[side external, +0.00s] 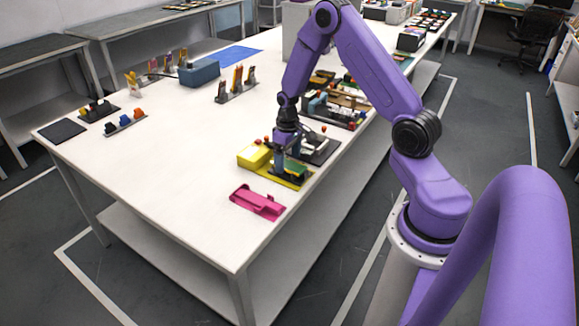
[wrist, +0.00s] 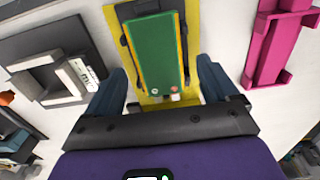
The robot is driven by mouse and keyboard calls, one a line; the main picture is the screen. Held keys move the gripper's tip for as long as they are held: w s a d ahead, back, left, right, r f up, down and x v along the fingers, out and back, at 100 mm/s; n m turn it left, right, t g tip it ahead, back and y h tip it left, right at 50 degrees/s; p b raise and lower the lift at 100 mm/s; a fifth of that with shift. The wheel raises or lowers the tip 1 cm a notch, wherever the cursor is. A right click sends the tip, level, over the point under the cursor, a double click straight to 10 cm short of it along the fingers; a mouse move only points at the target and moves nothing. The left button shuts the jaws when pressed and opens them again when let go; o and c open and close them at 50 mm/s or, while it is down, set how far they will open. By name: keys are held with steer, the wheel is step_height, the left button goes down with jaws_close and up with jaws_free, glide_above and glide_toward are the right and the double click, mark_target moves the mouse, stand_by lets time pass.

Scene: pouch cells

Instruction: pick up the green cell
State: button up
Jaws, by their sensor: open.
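The green cell (wrist: 157,53) is a flat green rectangle with yellow edges and two small terminals at its near end. It lies in a yellow tray (wrist: 199,20) with dark clips along its sides. In the side view the green cell (side external: 296,168) shows as a small green patch on the yellow tray (side external: 285,181). My gripper (wrist: 160,85) is open, with one blue-grey finger on each side of the cell's near end and nothing between them that it grips. In the side view my gripper (side external: 279,164) is low over the tray, and part of the tray is hidden behind it.
A pink tray (side external: 257,202) lies toward the table's near edge; it is at right in the wrist view (wrist: 275,45). A yellow block (side external: 254,156) is beside the gripper. A dark grey fixture (wrist: 62,75) is on the other side.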

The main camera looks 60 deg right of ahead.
steer(key=shift+f, duration=0.3)
steer(key=shift+c, duration=0.3)
steer(key=c, duration=1)
steer(key=shift+r, duration=0.2)
